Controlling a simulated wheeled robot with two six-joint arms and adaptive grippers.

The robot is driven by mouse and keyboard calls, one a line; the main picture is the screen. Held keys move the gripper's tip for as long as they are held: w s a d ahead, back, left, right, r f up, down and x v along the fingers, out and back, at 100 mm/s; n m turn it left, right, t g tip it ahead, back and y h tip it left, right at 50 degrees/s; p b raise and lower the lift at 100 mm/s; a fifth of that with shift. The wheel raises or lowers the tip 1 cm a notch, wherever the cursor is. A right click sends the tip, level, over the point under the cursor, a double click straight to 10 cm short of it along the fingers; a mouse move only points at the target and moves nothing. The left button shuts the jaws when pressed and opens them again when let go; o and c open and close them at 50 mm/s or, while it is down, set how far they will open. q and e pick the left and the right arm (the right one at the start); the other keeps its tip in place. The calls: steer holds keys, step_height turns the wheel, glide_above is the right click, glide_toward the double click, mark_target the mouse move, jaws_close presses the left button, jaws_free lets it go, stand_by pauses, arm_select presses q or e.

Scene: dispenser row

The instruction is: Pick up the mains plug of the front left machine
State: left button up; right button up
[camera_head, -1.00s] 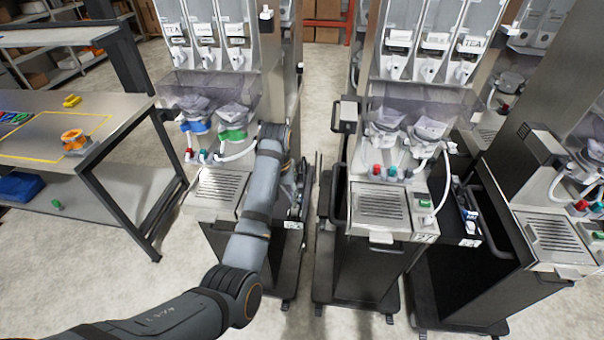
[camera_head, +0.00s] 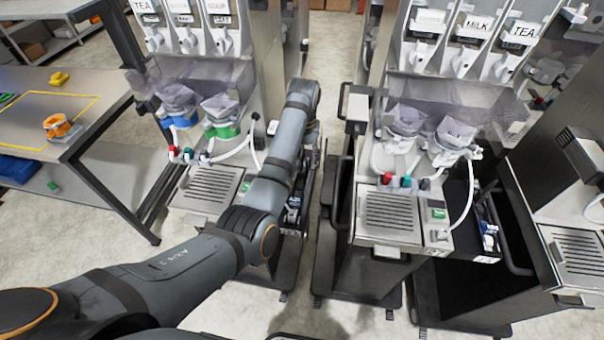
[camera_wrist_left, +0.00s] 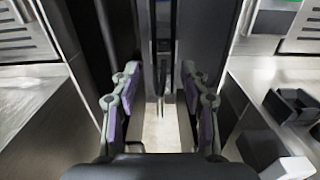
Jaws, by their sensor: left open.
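The front left machine (camera_head: 203,203), with a drip grille and white canister labels above, stands at centre left in the head view. My left arm reaches past its right side into the gap between the machines. My left gripper (camera_wrist_left: 160,108) is open and empty in the left wrist view, its purple-padded fingers apart. A thin dark strip (camera_wrist_left: 161,82) hangs upright beyond the fingers; I cannot tell whether it is a cable. In the head view my arm mostly hides the gripper. I cannot make out the mains plug in either view. My right gripper is not in view.
A second machine (camera_head: 388,225) stands right of the gap, with another further right. A table (camera_head: 92,118) with an orange object (camera_head: 58,127) is at the left. The gap is narrow; a strip of pale floor (camera_wrist_left: 160,132) shows between dark walls in the wrist view.

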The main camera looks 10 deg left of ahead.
mark_target(302, 170)
arm_select(q)
steer(key=shift+w+a+f+p, duration=0.1)
steer(key=shift+f+p, duration=0.15)
steer(key=shift+f, duration=0.15)
steer(key=shift+w+a+f+p, duration=0.1)
steer(key=shift+f+p, duration=0.1)
steer(key=shift+f, duration=0.2)
step_height(302, 170, down, 3)
steer(key=shift+r+p, duration=0.1)
steer(key=shift+p, duration=0.35)
steer(key=shift+a+f, duration=0.1)
steer(key=shift+f, duration=0.6)
steer(key=c, duration=0.5)
jaws_close()
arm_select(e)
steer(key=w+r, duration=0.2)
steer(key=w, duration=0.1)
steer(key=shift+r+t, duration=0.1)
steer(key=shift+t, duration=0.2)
